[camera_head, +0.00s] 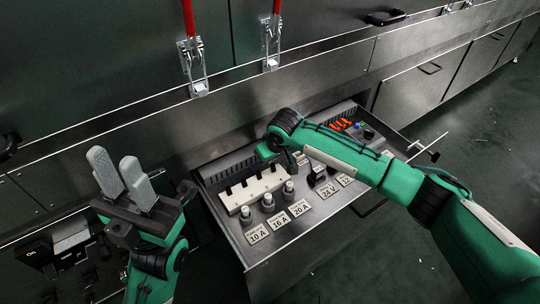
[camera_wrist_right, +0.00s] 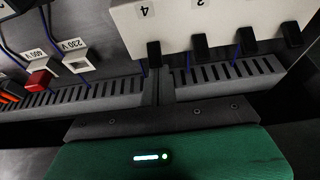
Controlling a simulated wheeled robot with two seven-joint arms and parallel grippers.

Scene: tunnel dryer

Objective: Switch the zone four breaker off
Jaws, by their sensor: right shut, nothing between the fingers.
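The white breaker block (camera_head: 246,198) sits in the open drawer, with a row of black levers along its back edge. In the right wrist view, the lever under the number 4 (camera_wrist_right: 153,54) is at the left end of the block (camera_wrist_right: 180,22). It hangs in line with the other levers, and I cannot tell its on or off position. My right gripper (camera_wrist_right: 161,92) is shut and empty, its tip close to lever 4; I cannot tell if they touch. My left gripper (camera_head: 120,172) is open and empty, left of the drawer.
The drawer (camera_head: 320,212) also holds fuses (camera_head: 267,202) with ampere labels, a 24 V label (camera_head: 329,190) and orange parts (camera_head: 341,125). A slotted cable duct (camera_wrist_right: 100,97) runs close to my right gripper. Red-handled latches (camera_head: 192,65) are on the panel above.

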